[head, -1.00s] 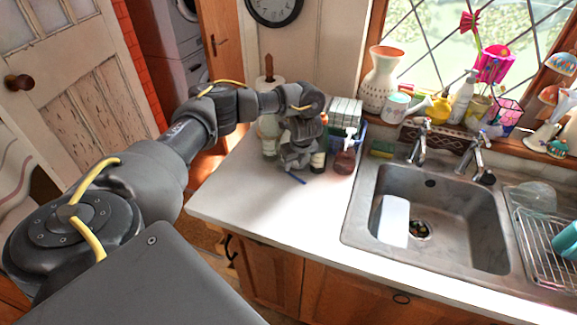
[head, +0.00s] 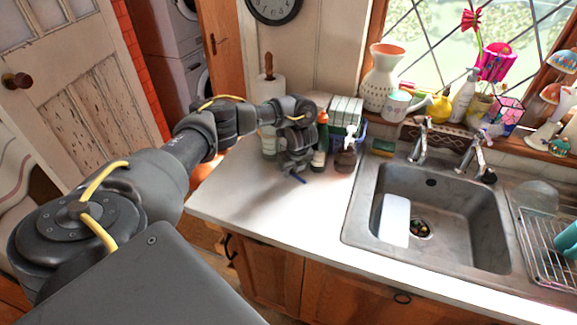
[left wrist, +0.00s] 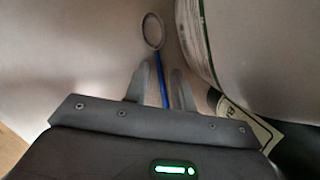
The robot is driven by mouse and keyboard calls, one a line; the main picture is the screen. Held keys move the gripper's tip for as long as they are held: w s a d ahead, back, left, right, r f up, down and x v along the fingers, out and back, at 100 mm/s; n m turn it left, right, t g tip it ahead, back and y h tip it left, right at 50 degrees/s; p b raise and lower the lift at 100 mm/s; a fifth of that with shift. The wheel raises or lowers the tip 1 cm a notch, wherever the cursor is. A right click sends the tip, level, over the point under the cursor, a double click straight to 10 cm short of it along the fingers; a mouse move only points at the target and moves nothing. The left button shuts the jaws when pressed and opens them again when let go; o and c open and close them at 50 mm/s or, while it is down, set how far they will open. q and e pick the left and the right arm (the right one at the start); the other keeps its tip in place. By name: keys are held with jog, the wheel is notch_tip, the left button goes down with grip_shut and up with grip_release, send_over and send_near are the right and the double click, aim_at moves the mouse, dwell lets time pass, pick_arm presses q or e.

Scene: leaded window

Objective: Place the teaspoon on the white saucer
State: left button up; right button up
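The teaspoon (left wrist: 163,88) shows in the left wrist view, with a blue handle and a bowl pointing away from me. In the head view a short blue part of it (head: 297,179) shows on the counter just below my left gripper (head: 292,168). In the left wrist view the fingers of my left gripper (left wrist: 160,78) stand apart on either side of the handle, with gaps visible. I cannot make out the white saucer for sure. A large pale round thing with a green line (left wrist: 225,50) is right of the spoon. My right gripper is out of view.
Bottles, including a white-topped pump bottle (head: 346,152), stand close right of the gripper. A paper-towel roll (head: 268,90) is behind. The sink (head: 440,215) lies to the right with a white board in it. The counter front (head: 265,215) is clear.

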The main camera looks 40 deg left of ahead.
pick_arm(q)
grip_shut()
jog(key=shift+d, duration=0.1)
